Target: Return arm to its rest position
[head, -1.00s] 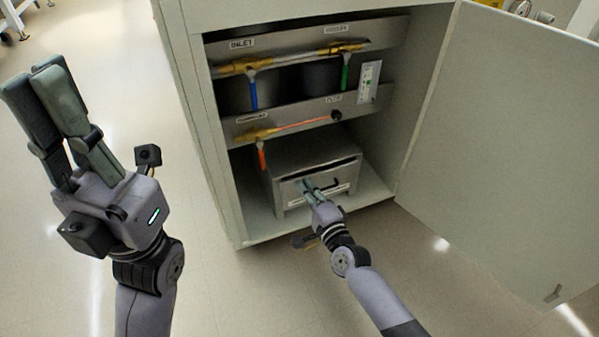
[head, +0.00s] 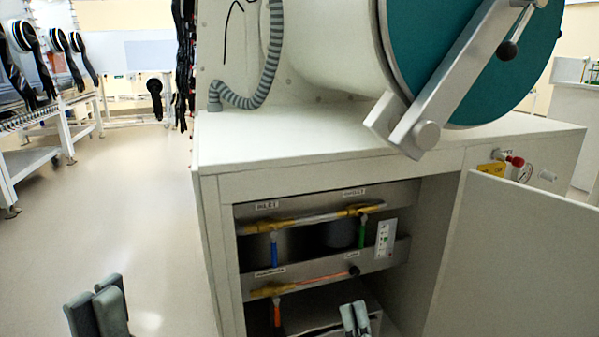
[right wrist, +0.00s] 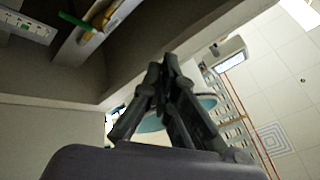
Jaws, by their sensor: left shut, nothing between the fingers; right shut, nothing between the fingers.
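My left gripper (head: 97,300) shows at the bottom left of the head view, over the floor. Its fingers point up and are shut with nothing between them. My right gripper (head: 354,318) shows at the bottom of the head view, in front of the open cabinet (head: 207,240), with the metal box (head: 310,309) behind it. Its fingers are shut and empty. The right gripper (right wrist: 165,85) also shows in the middle of the right wrist view, fingers pointing up. The rest of both arms is out of the head view.
The open cabinet door (head: 520,262) stands to the right of my right gripper. Pipes with blue, green and orange handles run inside the cabinet. A large teal round hatch (head: 470,60) sits above the cabinet top (head: 300,140). Open floor (head: 120,210) lies on the left.

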